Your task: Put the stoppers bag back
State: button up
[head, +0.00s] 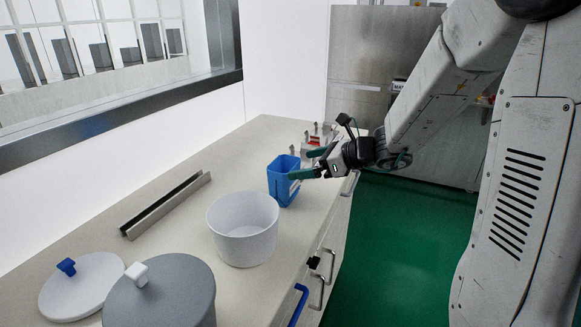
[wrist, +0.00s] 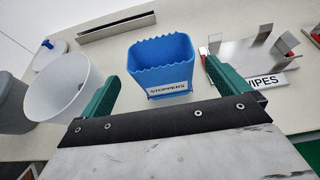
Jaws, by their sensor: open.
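The stoppers bag is a blue open-topped container with a wavy rim and a white label reading STOPPERS. It stands upright on the counter in the head view (head: 281,183) and ahead of my gripper in the wrist view (wrist: 163,62). My gripper (head: 312,163) is open, with its green fingers apart, just to the right of the blue bag in the head view. In the wrist view my gripper (wrist: 178,92) has the bag beyond and between its fingertips. Nothing is held. I cannot tell whether a finger touches the bag.
A white open pot (head: 243,232) stands near the bag, with a grey lidded pot (head: 165,297) and a white lid (head: 80,287) farther left. A metal channel (head: 166,205) lies behind. A metal wipes holder (wrist: 243,58) is right of the bag. Drawer handles line the counter front.

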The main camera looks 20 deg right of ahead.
jog(key=s+a+r+n+g+h, duration=0.1)
jog(key=s+a+r+n+g, duration=0.2)
jog(key=s+n, duration=0.5)
jog(key=s+a+r+n+g, duration=0.1)
jog(key=s+a+n+g, duration=0.4)
jog(key=s, duration=0.4)
jog(key=s+d+n+h, duration=0.3)
jog(key=s+n+h, duration=0.1)
jog(key=s+n, duration=0.3)
jog(key=s+d+n+h, duration=0.3)
jog(key=s+n+h, duration=0.1)
jog(key=s+n, duration=0.3)
jog(key=shift+s+d+r, duration=0.15)
jog(key=shift+s+d, duration=0.1)
jog(key=shift+s, duration=0.35)
